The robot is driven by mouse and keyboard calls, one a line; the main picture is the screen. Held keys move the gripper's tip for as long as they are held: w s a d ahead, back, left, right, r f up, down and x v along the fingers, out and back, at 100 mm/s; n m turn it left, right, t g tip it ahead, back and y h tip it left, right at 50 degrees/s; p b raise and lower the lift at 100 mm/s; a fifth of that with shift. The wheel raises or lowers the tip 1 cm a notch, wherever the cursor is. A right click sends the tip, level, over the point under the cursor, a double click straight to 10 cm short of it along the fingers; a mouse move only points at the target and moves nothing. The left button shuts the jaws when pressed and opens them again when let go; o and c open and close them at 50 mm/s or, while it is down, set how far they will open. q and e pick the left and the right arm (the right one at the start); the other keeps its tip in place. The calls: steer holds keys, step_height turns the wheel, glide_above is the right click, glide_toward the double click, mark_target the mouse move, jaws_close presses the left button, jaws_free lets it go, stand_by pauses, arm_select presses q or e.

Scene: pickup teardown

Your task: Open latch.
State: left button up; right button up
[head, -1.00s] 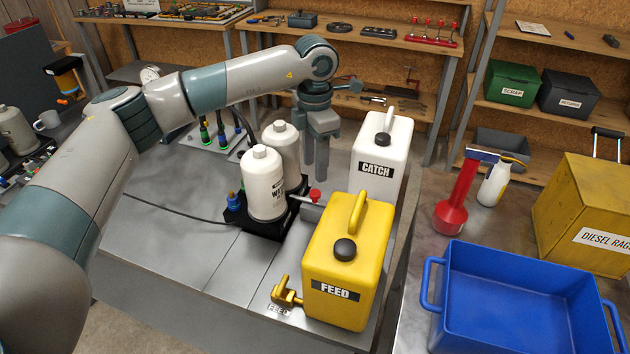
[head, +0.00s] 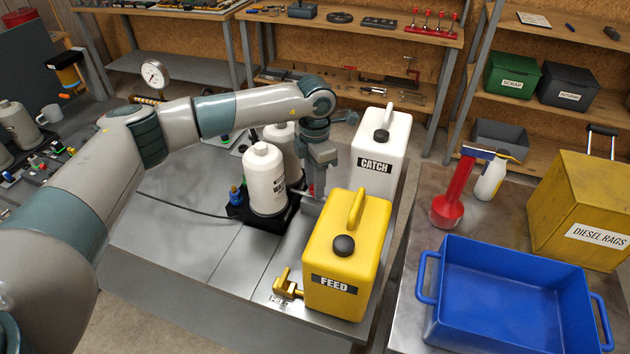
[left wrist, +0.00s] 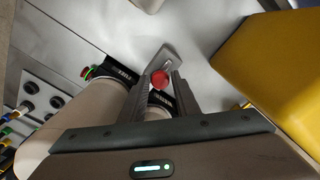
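The latch is a small metal lever with a red knob, beside the black base of the white bottles. Its red knob (left wrist: 160,79) shows in the left wrist view between my left fingertips, and its metal arm (left wrist: 168,64) lies just beyond. My left gripper (left wrist: 163,84) is open, with a finger on each side of the knob; whether either finger touches it I cannot tell. In the head view my left gripper (head: 316,188) points down between the bottles and the white CATCH can, mostly hiding the latch. My right gripper is in neither view.
The yellow FEED can (head: 346,262) stands in front of my left gripper, and the white CATCH can (head: 381,150) behind it on the right. The front white bottle (head: 264,185) stands close on the left. A blue bin (head: 510,300) sits on the right bench.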

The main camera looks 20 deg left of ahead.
arm_select(q)
jaws_close()
steer(key=shift+d+f+b, duration=0.15)
steer(key=shift+d+b, duration=0.85)
steer(key=shift+d, duration=0.6)
steer(key=o, duration=0.5)
jaws_free()
steer(key=shift+a+r, duration=0.1)
steer(key=shift+r, duration=0.1)
steer(key=shift+r, duration=0.15)
